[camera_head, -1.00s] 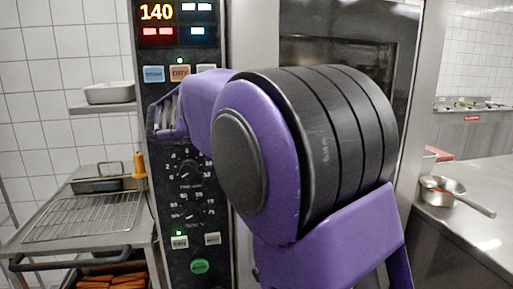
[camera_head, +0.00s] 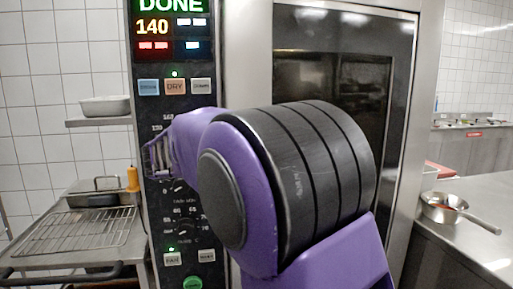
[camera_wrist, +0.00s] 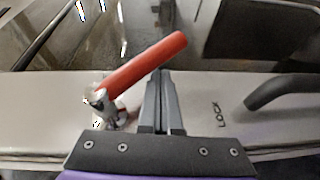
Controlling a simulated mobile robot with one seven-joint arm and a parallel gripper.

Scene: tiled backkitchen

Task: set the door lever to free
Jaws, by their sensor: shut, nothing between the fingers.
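The door lever (camera_wrist: 145,64) is a red bar on a metal pivot (camera_wrist: 104,102) in the wrist view. It slants from the pivot at lower left up to the right. The word LOCK (camera_wrist: 218,115) is printed on the light metal strip to its right. My gripper (camera_wrist: 160,76) is shut and empty, its fingertips close to the underside of the red bar, right of the pivot. I cannot tell whether they touch it. No FREE mark shows. In the head view my arm covers part of the oven front, and the lever is not visible.
The oven door (camera_head: 340,60) has dark glass beside a control panel (camera_head: 178,120) reading DONE and 140. A dark curved handle (camera_wrist: 285,90) lies right of the lever. A wire rack (camera_head: 80,232) is at left; a saucepan (camera_head: 440,205) stands on the right counter.

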